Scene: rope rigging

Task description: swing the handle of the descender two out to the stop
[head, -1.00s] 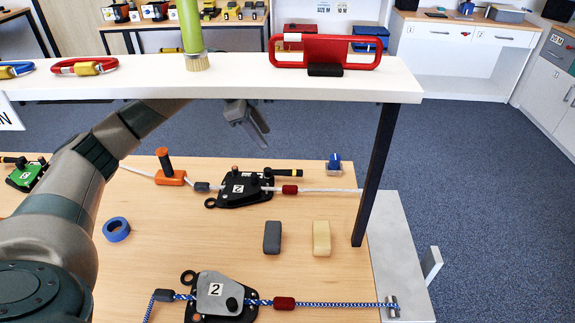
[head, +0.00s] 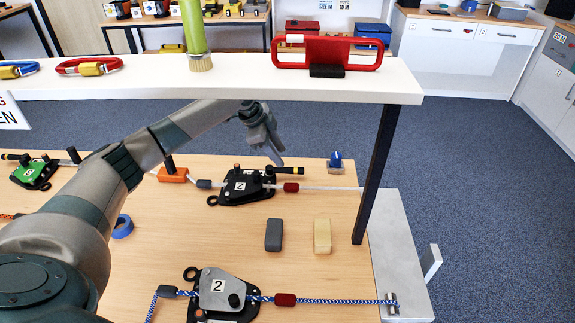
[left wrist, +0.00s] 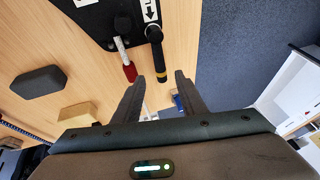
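A black descender (head: 240,189) marked 2 lies on the wooden table in the head view, threaded with a white rope. Its black handle with a yellow band (head: 290,170) points right; in the left wrist view the handle (left wrist: 157,55) lies just ahead of my fingertips. An arrow label and the descender's black plate (left wrist: 90,18) show there too. A grey-covered device (head: 219,290), also marked 2, sits nearer on a blue rope. My right gripper is out of view.
A white shelf (head: 230,90) on a dark post (head: 375,175) spans above the table. A red sleeve (head: 291,187) sits on the white rope beside the handle. Grey (head: 273,235) and yellow (head: 322,236) blocks and a blue tape roll (head: 122,227) lie nearby.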

